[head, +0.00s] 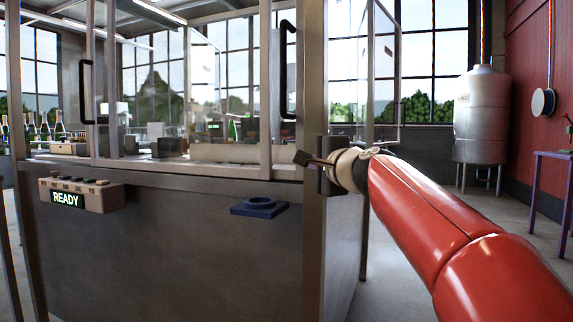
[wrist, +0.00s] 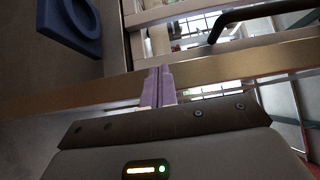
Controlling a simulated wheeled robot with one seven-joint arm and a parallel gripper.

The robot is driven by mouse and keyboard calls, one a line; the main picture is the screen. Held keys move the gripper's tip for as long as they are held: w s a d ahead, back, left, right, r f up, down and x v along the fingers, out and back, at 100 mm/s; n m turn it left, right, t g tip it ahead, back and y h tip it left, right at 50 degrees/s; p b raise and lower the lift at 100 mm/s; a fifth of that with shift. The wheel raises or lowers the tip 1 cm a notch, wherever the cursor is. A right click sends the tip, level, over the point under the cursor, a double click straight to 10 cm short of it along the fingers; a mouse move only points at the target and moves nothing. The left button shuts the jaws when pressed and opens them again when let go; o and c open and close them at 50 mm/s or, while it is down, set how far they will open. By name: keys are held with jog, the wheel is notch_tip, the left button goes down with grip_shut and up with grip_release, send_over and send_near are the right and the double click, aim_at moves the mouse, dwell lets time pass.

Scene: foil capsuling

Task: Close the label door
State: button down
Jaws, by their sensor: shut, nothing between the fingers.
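The machine's glass enclosure has a left front glass door with a black handle (head: 87,92) and a second black handle (head: 288,70) farther right, beside the corner post (head: 314,90). That second handle appears to be the one at the top of the wrist view (wrist: 262,18). A framed glass panel (head: 385,70) stands out at the right side; I cannot tell which panel is the label door. My gripper (head: 306,159) is at the corner post, below the right handle and apart from it. Its fingers (wrist: 158,84) are together, with nothing between them, over the metal frame.
A control box with a READY display (head: 68,199) and a blue ring-shaped holder (head: 259,206) project from the machine's front. The holder is at upper left in the wrist view (wrist: 75,20). A steel tank (head: 481,115) and purple table (head: 550,157) stand at right. Floor between is clear.

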jog(key=p, duration=0.3)
send_near(272, 155)
jog(key=w, duration=0.1)
jog(key=w+d, duration=0.1)
jog(key=w, duration=0.1)
jog(key=shift+w+d+r, duration=0.25)
jog(key=a, duration=0.1)
jog(key=w+a+p, duration=0.1)
jog(key=a, duration=0.1)
jog(key=shift+w+a, duration=0.1)
jog(key=shift+w, duration=0.1)
jog(key=shift+w+a+f, duration=0.15)
jog(key=shift+w+a, duration=0.05)
jog(key=shift+a, duration=0.2)
